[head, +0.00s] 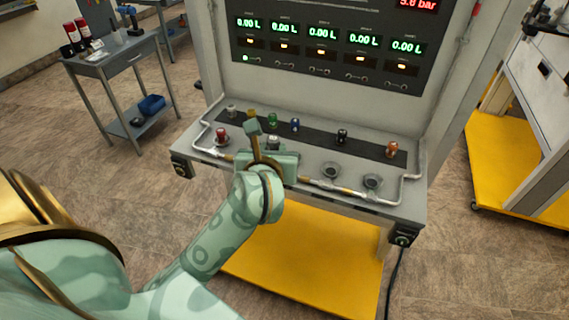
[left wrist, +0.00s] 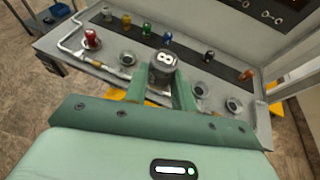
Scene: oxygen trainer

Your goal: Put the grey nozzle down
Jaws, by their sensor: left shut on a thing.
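My left gripper (head: 270,152) is over the front part of the trainer's shelf. It is shut on the grey nozzle (head: 273,143), which is mostly hidden behind the fingers in the head view. In the left wrist view the grey nozzle (left wrist: 163,64) shows its round top with a white mark, between the two green fingers (left wrist: 162,84). I cannot tell whether its lower end touches the shelf. Empty round seats (head: 331,170) and (head: 373,181) lie to its right, and another seat (left wrist: 127,58) lies to its left. My right gripper is not in view.
A red nozzle (head: 222,134) stands in the leftmost front seat. Along the dark back strip stand yellow (head: 251,114), green (head: 272,120), blue (head: 295,125), black (head: 342,136) and orange (head: 392,150) nozzles. A pipe (head: 325,186) runs along the shelf's front edge.

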